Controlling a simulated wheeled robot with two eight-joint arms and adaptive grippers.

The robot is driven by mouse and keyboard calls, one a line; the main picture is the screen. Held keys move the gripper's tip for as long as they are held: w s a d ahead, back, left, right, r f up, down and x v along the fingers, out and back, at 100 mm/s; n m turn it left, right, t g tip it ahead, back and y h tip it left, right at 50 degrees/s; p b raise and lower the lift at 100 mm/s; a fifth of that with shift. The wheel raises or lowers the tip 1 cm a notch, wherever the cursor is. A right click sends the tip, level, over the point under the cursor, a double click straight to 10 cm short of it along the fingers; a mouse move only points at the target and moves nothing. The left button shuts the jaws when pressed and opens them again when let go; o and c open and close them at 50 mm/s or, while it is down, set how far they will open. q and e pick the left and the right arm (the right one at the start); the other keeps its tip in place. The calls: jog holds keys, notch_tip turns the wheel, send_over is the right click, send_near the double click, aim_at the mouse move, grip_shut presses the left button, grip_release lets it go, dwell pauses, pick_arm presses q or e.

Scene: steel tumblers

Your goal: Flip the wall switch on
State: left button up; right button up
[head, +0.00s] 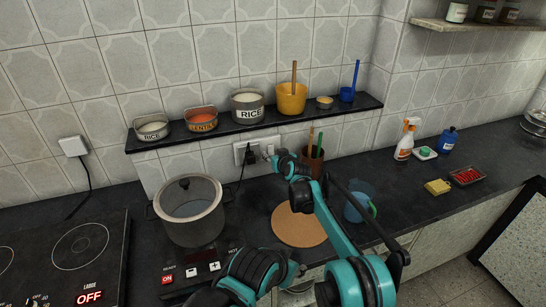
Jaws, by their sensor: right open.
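A white wall plate (241,153) is set in the tiled wall just under the shelf, with a black plug and cord in it. The switch on it is too small and partly covered to tell whether it is on or off. My right gripper (273,157) is open and empty, close to the right side of this plate. I cannot tell whether it touches it. My left gripper cannot be made out; only arm parts of mine show at the bottom centre.
A dark shelf (217,133) with containers hangs above the plate. A lidded pot (190,215) stands left, a brown utensil holder (314,163) right of the gripper. A round cork mat (290,228), blue mug (356,207) and spray bottle (405,140) are on the counter.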

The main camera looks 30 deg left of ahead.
jog(key=shift+a, duration=0.1)
grip_shut()
jog(key=shift+f+t+y+b, duration=0.3)
jog(key=shift+f+y+b, duration=0.1)
jog(key=shift+b, duration=0.1)
jog(key=shift+f+t+y+b, duration=0.1)
jog(key=shift+t+y+b, duration=0.6)
jog(key=shift+y, duration=0.1)
jog(key=shift+w, duration=0.1)
grip_release()
